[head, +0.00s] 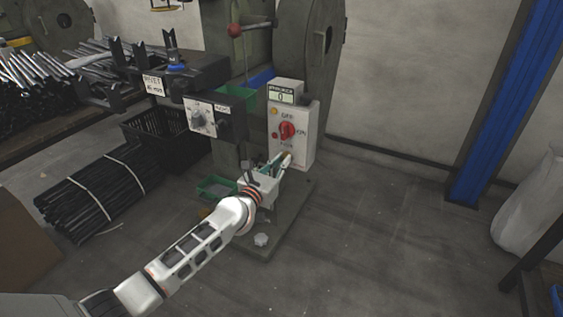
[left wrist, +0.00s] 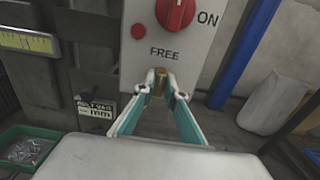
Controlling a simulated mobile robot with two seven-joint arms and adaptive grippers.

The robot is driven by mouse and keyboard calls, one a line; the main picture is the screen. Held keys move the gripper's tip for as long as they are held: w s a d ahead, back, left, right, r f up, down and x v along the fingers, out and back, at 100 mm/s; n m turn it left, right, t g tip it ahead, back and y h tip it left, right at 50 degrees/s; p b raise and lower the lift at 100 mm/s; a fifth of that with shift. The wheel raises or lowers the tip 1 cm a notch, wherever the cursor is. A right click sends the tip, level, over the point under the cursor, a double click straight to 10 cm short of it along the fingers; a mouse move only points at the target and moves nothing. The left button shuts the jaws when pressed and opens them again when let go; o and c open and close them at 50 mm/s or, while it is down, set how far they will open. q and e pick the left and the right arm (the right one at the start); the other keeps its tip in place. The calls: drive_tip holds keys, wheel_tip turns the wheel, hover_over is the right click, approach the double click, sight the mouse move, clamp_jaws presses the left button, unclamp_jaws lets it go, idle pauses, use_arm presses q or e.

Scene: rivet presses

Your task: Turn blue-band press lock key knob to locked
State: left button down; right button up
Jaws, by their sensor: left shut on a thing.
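The rivet press (head: 251,153) stands in the middle of the head view, with a strip of blue on its column (head: 263,78). Its pale control box (head: 304,150) carries a red rotary switch (head: 287,131). In the left wrist view, a small brass-coloured lock key knob (left wrist: 161,85) shows below the word FREE on the box (left wrist: 143,66). My left gripper (left wrist: 161,78) is shut on this knob, its fingertips covering most of it. In the head view the left gripper (head: 284,160) reaches the lower part of the box. My right gripper is not in view.
A red ball handle (head: 234,30) sticks out above the press. A dial panel (head: 201,117) is left of the control box. A green tray (head: 216,187) and bundled dark rods (head: 92,192) lie at left. The floor to the right is clear up to a blue post (head: 487,110).

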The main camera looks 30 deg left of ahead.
use_arm(q)
drive_tip(key=shift+m, duration=0.3)
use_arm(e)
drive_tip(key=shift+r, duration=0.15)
use_arm(q)
drive_tip(key=shift+r+m+p, duration=0.15)
drive_tip(key=shift+m+p, duration=0.15)
drive_tip(key=shift+m, duration=0.3)
drive_tip(key=m+p, duration=0.1)
drive_tip(key=m, duration=0.4)
drive_tip(key=m+p, duration=0.1)
drive_tip(key=m, duration=0.4)
drive_tip(key=m+p, duration=0.1)
drive_tip(key=m, duration=0.5)
drive_tip(key=shift+d+f, duration=0.2)
drive_tip(key=shift+f, duration=0.2)
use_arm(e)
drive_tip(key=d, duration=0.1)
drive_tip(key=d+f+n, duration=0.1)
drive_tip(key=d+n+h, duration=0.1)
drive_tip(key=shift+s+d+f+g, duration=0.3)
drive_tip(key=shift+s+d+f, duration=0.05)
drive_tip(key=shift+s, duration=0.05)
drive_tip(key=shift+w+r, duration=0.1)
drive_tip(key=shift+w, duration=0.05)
